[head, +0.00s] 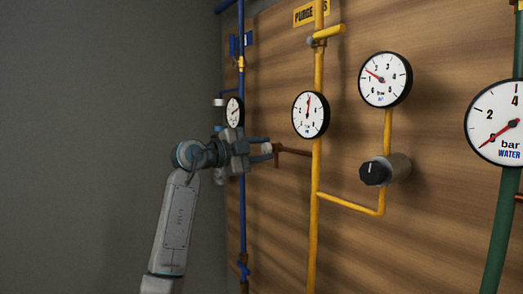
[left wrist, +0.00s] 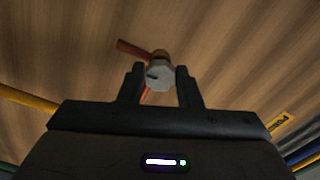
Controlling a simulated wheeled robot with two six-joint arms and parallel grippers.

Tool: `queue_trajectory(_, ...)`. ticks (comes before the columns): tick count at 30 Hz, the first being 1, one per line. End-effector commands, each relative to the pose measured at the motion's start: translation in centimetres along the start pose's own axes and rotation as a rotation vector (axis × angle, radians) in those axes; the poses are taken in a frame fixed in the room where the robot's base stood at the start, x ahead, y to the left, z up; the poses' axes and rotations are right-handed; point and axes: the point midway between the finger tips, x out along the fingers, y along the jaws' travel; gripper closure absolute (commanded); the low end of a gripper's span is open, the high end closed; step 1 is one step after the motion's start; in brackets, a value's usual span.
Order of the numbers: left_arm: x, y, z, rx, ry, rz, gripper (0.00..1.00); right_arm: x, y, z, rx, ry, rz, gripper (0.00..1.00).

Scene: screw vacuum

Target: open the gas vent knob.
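A small pale faceted knob (left wrist: 159,74) with a dark mark on its face sits at a reddish-brown pipe (left wrist: 133,49) in the left wrist view. In the head view this knob (head: 266,148) is at the left end of the brown pipe (head: 294,152). My left gripper (head: 262,148) is open, with one finger on each side of the knob. In the left wrist view the fingers (left wrist: 160,80) stand close beside the knob; I cannot tell whether they touch it. No label for this knob is readable. My right gripper is not in view.
A black knob (head: 373,172) sits on the yellow pipe (head: 318,170) to the right. Gauges (head: 310,114) and (head: 386,79) and a large water gauge (head: 500,122) stand out from the wooden panel (head: 280,220). A blue pipe (head: 241,210) runs behind my left gripper.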

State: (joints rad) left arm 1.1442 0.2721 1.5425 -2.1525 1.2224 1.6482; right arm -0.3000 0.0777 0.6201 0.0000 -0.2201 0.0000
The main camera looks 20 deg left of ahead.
Motion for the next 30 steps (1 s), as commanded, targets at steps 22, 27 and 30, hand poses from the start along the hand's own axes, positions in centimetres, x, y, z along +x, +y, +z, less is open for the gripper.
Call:
queue_trajectory(22,-5.6,0.5,0.3,0.005,-0.004,-0.002,0.48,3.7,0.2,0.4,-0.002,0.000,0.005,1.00)
queue_trajectory(27,-8.7,0.4,0.3,0.004,-0.003,-0.001,0.48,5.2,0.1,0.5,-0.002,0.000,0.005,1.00)
queue_trajectory(30,-9.9,0.3,0.3,0.002,-0.003,-0.001,0.48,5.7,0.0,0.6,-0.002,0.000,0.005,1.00)
